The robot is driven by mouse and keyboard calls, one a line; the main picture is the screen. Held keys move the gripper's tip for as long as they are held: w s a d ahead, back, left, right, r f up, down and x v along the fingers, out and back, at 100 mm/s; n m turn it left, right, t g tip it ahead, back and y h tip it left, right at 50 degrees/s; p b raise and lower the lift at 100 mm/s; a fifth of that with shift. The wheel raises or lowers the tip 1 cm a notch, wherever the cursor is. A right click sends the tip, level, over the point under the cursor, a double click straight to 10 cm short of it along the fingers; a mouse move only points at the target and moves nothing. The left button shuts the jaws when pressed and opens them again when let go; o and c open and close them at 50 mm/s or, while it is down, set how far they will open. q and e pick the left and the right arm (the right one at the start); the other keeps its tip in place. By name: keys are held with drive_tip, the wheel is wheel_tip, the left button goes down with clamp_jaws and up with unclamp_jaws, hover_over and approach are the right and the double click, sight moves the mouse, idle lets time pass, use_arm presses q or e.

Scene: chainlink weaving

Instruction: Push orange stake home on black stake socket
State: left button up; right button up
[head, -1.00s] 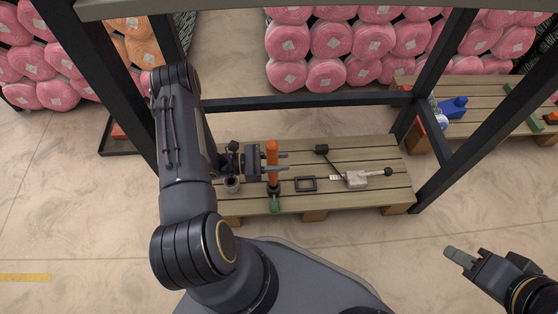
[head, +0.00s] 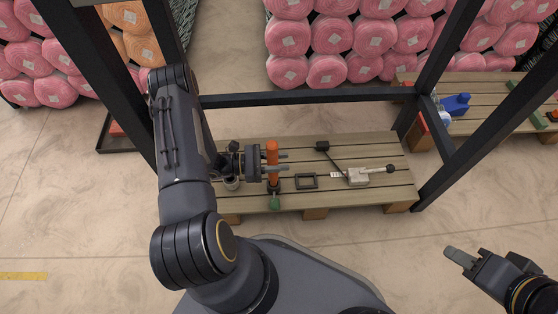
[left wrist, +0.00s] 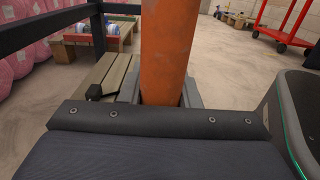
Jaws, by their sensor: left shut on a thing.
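The orange stake (head: 272,152) stands upright above the wooden pallet table. My left gripper (head: 276,163) is shut on it, with the fingers to either side. In the left wrist view the orange stake (left wrist: 168,45) rises large and close between the fingers, and its lower end is hidden by the gripper. In the head view a small dark piece and a green piece (head: 275,202) show just below the stake. I cannot tell how the stake's lower end sits in the black stake socket. My right gripper (head: 460,258) is at the lower right, over the floor, away from the table.
On the pallet table (head: 230,205) lie a dark rectangular frame (head: 306,181), a black-headed tool (head: 322,147) and a grey lever clamp (head: 357,177). A small round cup (head: 232,184) is left of the stake. Black frame posts (head: 445,110) and a crossbar (head: 310,98) surround the table.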

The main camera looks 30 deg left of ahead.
use_arm(q)
drive_tip(key=shift+f+b, duration=1.55)
drive_tip(key=shift+f, duration=0.25)
drive_tip(key=o, duration=1.2)
